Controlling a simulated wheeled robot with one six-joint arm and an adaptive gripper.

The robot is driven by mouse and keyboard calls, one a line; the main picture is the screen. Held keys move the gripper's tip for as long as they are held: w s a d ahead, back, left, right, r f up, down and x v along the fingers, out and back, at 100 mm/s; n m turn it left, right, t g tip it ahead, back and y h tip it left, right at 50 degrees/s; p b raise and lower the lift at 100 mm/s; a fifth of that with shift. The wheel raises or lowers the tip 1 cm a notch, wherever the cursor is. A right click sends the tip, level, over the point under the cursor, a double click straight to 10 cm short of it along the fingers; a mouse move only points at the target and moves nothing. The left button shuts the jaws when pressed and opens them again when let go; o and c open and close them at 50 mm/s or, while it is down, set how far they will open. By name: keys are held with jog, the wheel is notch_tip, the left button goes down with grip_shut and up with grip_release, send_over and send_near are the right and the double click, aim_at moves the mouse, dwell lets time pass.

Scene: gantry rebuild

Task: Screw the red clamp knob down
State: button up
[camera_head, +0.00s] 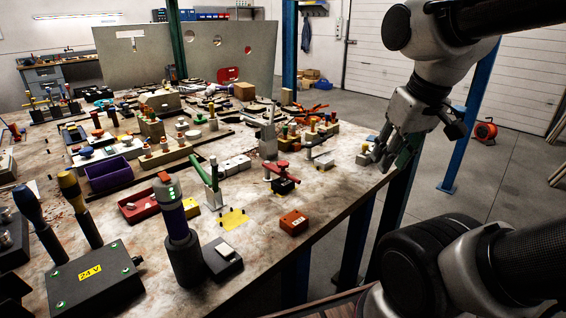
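A red knob (282,165) with several lobes sits on top of a small dark clamp block (285,186) near the middle of the bench. Whether the knob is tight or loose cannot be told. My gripper (381,160) points down at the bench's right edge, to the right of the knob and clearly apart from it. I see nothing held in it. The fingers are small and seen at a slant, so their gap is unclear.
A green-handled toggle clamp (208,178) stands left of the knob. An orange block (294,222) lies in front, and a grey upright fixture (268,138) stands behind.

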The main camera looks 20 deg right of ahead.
jog(key=o, duration=0.3)
jog(key=w+a+f+n+g, duration=0.1)
jog(key=w, duration=0.2)
jog(key=w+a+f+n+g, duration=0.1)
jog(key=w+a, duration=0.1)
jog(key=w, duration=0.2)
jog(key=w+a+f+n+g, duration=0.1)
jog(key=w, duration=0.2)
jog(key=shift+w+a+f, duration=0.15)
jog(key=shift+w+a, duration=0.1)
jog(key=shift+w, duration=0.15)
jog(key=n, duration=1.8)
send_over(283, 163)
notch_tip(283, 163, down, 3)
jog(key=shift+f+g, duration=0.1)
jog(key=shift+g, duration=0.3)
jog(key=shift+w+r+n, duration=0.15)
jog(key=shift+r+n, duration=0.15)
jog(key=shift+n, duration=0.8)
jog(key=shift+f+n, duration=0.1)
jog(key=shift+n, duration=1)
jog(key=shift+f, duration=0.3)
notch_tip(283, 163, down, 7)
jog(key=shift+f, duration=0.1)
jog(key=c, duration=0.9)
